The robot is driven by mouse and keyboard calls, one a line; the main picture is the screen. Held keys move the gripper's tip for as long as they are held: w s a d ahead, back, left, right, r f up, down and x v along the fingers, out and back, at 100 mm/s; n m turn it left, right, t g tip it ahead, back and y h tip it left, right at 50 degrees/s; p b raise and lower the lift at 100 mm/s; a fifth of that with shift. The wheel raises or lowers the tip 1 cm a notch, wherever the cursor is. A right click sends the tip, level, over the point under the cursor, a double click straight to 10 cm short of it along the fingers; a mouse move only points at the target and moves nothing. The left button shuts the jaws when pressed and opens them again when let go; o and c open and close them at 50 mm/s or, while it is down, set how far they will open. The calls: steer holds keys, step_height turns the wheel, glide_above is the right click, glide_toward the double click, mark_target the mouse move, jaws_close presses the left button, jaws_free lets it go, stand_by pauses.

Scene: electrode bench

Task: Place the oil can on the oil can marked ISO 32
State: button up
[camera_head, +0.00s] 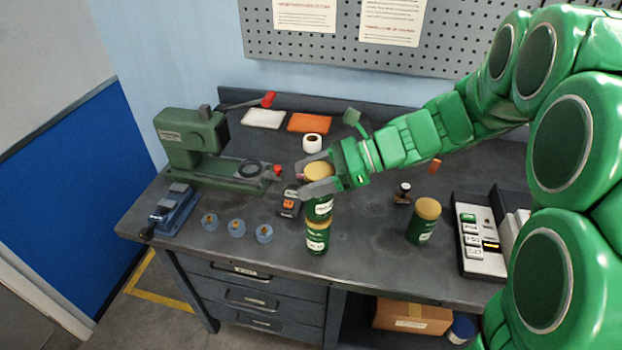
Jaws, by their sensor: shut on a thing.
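My gripper (311,177) is shut on a green oil can (319,208) with a yellow lid and a white label. The held can looks upright, directly above a second green oil can (317,239) standing on the bench near its front edge. The lower can's lid is mostly hidden by the held one; I cannot tell whether the two touch. A third green can (422,224) with a yellow lid stands apart to the right. The label print is too small for me to read ISO 32 on any can.
The grey bench (365,255) has a green machine (195,145) at left, a blue vise (171,208), several blue cups (237,228) and a small dark device with orange (288,205) beside the cans. A switch box (478,240) stands right. Bench between the cans is clear.

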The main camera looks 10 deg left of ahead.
steer(key=shift+f, duration=0.4)
steer(key=o, duration=1.5)
steer(key=shift+f, duration=0.1)
steer(key=shift+o, duration=0.2)
steer(key=v, duration=1.2)
